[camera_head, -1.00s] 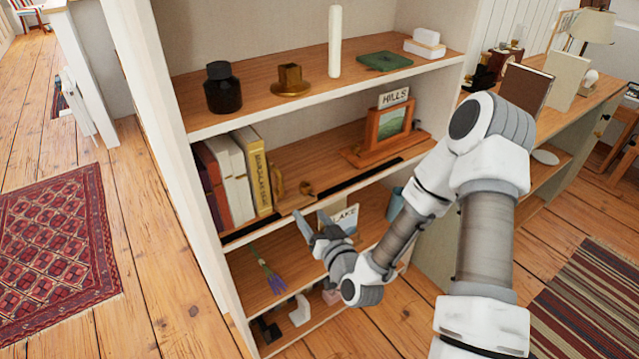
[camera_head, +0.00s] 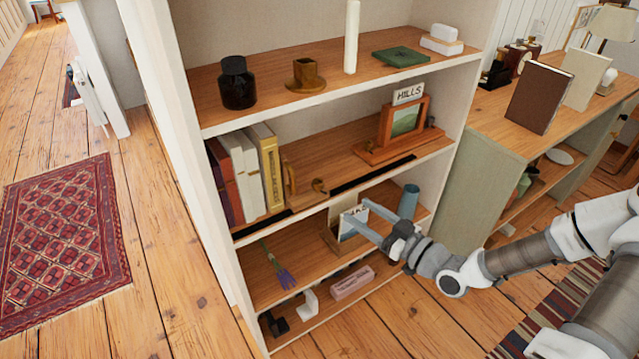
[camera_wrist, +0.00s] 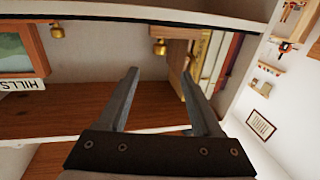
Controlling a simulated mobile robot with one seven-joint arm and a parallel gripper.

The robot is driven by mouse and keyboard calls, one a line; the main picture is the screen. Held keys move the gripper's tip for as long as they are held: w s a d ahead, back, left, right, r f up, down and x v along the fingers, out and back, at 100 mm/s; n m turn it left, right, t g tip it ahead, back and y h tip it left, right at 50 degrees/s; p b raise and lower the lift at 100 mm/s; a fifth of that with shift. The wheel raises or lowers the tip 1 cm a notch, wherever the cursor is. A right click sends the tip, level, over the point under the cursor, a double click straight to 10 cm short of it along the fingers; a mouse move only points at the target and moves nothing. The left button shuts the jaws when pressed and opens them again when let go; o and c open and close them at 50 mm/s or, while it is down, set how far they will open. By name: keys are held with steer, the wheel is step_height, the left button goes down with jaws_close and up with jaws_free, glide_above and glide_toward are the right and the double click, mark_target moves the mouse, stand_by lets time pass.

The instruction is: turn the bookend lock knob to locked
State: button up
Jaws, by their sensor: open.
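My gripper (camera_head: 358,211) is open and empty, in front of the shelves, right of and lower than the knob in the head view. It touches neither; the wrist view also shows my gripper (camera_wrist: 160,74).
A wooden HILLS frame (camera_head: 392,133) with another brass knob (camera_head: 431,122) stands right on the same shelf. A dark strip (camera_head: 375,175) runs along the shelf edge. Below are a LAKE frame (camera_head: 352,224) and blue cup (camera_head: 408,201).

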mark_target(322, 186)
steer(key=b+x, duration=0.1)
steer(key=x, duration=1.3)
steer(key=shift+w+a+b, duration=0.2)
steer(key=shift+b, duration=0.15)
jaws_close()
